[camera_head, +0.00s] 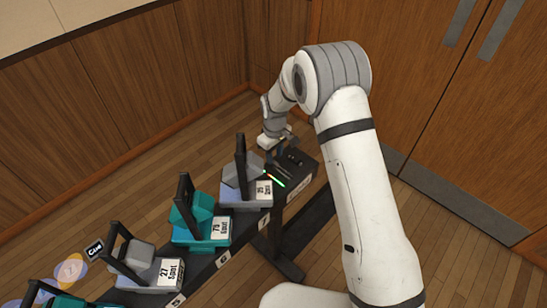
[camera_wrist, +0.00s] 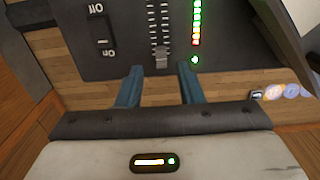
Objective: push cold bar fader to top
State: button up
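In the wrist view a fader knob (camera_wrist: 161,60), small and grey, sits in a ticked slot (camera_wrist: 160,22) on a dark panel (camera_wrist: 130,65). The knob is at the lower visible end of the slot in the picture; the upper end runs out of frame. The panel lettering appears upside down. No cold bar label is readable. My gripper (camera_wrist: 160,90) has two blue fingers spread apart, empty, just below the knob in the picture and seemingly not touching it. In the head view my gripper (camera_head: 274,146) is over the panel (camera_head: 295,160) at the desk's far right end; the knob is too small there.
An on/off switch (camera_wrist: 101,32) is left of the slot. A lit green, yellow and red meter (camera_wrist: 197,22) with a green light (camera_wrist: 195,60) is right. A row of clipped units, including a grey one (camera_head: 245,185) and a teal one (camera_head: 200,225), stands along the desk.

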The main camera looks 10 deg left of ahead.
aim_at(274, 161)
jog(key=shift+r+b, duration=0.35)
jog(key=shift+r, duration=2.45)
jog(key=s+d+r+m+t, duration=0.1)
jog(key=s+d+r+m, duration=0.25)
jog(key=d+r, duration=0.45)
jog(key=s+d+r+m, duration=0.2)
jog(key=s+d+r, duration=0.2)
jog(key=d+r, duration=0.45)
jog(key=s+d+r+m+t, duration=0.1)
jog(key=s+d+r+m, duration=0.1)
jog(key=s+d, duration=0.4)
jog(key=s+d+r+m+t, duration=0.1)
jog(key=s+d+m, duration=0.3)
jog(key=s, duration=1)
jog(key=shift+s+d+r, duration=0.25)
jog(key=shift+d+r, duration=0.65)
jog(key=shift+d, duration=0.3)
